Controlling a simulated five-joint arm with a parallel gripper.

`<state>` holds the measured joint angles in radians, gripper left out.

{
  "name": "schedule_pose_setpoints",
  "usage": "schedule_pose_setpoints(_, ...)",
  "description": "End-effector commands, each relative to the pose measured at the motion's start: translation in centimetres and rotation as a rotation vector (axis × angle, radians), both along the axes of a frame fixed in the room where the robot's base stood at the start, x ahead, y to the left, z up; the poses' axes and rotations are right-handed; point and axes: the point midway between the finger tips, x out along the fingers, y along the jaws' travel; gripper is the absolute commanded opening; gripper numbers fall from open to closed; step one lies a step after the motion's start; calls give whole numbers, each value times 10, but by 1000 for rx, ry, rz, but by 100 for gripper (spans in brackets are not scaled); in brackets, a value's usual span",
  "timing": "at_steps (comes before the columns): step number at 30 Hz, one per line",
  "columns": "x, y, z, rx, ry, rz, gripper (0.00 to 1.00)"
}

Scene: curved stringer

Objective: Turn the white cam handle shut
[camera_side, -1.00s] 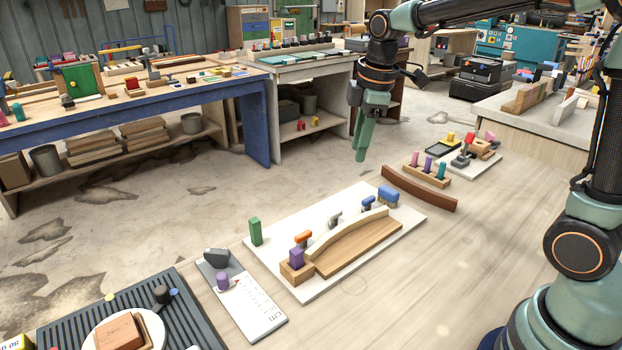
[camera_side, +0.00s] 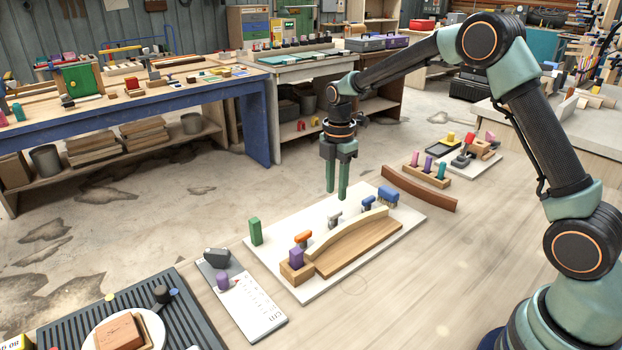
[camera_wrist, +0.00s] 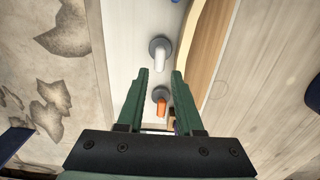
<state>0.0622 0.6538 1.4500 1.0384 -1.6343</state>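The white cam handle (camera_side: 335,219) stands on a round grey base on the white board (camera_side: 275,272), between the orange and blue cam handles, beside the curved wooden strip (camera_side: 347,236). In the wrist view the white handle (camera_wrist: 160,54) lies just beyond my fingertips, pointing along the board. My gripper (camera_side: 337,196) is open and empty, its two green fingers pointing down above the white handle, apart from it. In the wrist view my gripper (camera_wrist: 161,72) shows a clear gap between the fingertips.
The orange cam handle (camera_side: 302,238) and purple block (camera_side: 296,257) stand nearer the front. The blue cam handle (camera_side: 368,203) and blue brush (camera_side: 388,194) stand farther back. A green block (camera_side: 255,231) stands at the board's left edge.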

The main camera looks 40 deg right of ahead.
Motion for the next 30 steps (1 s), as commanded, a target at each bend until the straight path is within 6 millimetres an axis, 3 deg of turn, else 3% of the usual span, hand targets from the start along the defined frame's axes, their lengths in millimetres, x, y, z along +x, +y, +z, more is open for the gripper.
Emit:
schedule_pose_setpoints(3, -1, 0, -24, 0, 5, 0, 35)
schedule_pose_setpoints(9, -1, 0, -50, 0, 2, -1, 35)
schedule_pose_setpoints(22, 0, 0, -60, 0, -1, -1, 35)
schedule_pose_setpoints(23, 0, 0, -60, 0, -1, -1, 31)
schedule_pose_setpoints(25, 0, 0, -60, 0, -1, -1, 4)
schedule_pose_setpoints(26, 0, 0, -60, 0, -1, -1, 0)
schedule_pose_setpoints(30, 0, 0, -59, 0, 0, -2, 0)
